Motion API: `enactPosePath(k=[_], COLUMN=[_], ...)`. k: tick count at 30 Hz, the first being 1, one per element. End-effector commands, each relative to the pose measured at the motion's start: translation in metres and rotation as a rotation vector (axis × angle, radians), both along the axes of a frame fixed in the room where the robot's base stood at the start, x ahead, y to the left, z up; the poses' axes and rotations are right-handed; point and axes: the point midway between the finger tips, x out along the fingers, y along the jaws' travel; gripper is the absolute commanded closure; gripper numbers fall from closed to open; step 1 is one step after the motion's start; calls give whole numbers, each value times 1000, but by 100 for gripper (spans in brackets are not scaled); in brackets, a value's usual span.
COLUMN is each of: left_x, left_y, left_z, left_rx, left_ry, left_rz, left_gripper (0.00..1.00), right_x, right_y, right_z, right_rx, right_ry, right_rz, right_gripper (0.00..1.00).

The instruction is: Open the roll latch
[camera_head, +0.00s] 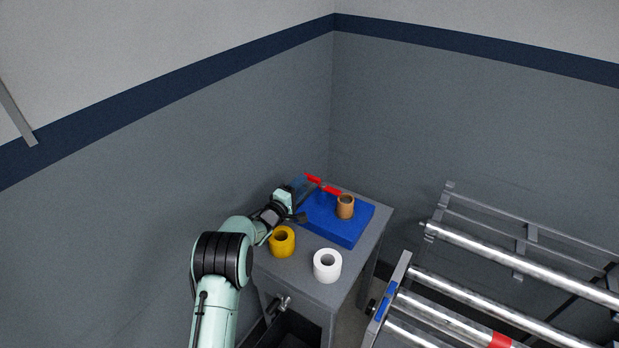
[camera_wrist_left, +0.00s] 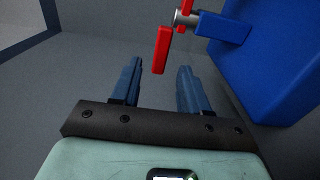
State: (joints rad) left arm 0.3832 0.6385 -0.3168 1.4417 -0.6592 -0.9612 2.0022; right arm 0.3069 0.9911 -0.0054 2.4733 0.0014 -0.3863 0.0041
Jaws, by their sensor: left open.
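A blue block-shaped unit (camera_head: 335,222) sits on the grey cabinet, with red handle parts (camera_head: 330,189) at its back edge. In the left wrist view a red lever (camera_wrist_left: 162,50) is joined to a short metal shaft (camera_wrist_left: 186,18) beside the blue body (camera_wrist_left: 268,55). Which part is the roll latch I cannot tell for certain. My left gripper (camera_head: 301,184) is open at the left side of the unit. In its wrist view the two blue fingers (camera_wrist_left: 158,75) stand apart, with the lever's lower end near the gap between their tips; contact is unclear. My right gripper is out of view.
A brown roll (camera_head: 345,207) stands on the blue unit. A yellow roll (camera_head: 282,241) and a white roll (camera_head: 327,265) stand on the grey cabinet (camera_head: 300,280), close to my left forearm. A rack of metal rollers (camera_head: 520,270) is at right. Walls close in behind.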

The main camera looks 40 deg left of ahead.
Motion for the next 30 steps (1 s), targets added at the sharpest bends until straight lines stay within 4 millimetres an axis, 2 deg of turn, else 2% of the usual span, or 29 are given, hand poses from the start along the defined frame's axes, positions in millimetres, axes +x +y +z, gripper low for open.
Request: enactPosePath(k=[3,10,15,24,25,27,29,30], left_x=[21,47,55,57,57,57,57,57], left_y=[1,5,6,6,6,6,6,6], left_z=[0,0,0,0,0,0,0,0], left_rx=[3,2,1,0,0,0,0,0], left_ry=[-1,0,0,0,0,0,0,0], left_rz=[-2,-1,0,0,0,0,0,0], left_gripper=[55,55,55,55,59,81,100,100], right_x=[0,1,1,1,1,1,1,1], right_y=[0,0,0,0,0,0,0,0], right_z=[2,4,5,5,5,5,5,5], right_rx=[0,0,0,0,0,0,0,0], right_ry=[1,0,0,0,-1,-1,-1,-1], right_rz=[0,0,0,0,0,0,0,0], right_gripper=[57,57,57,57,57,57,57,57])
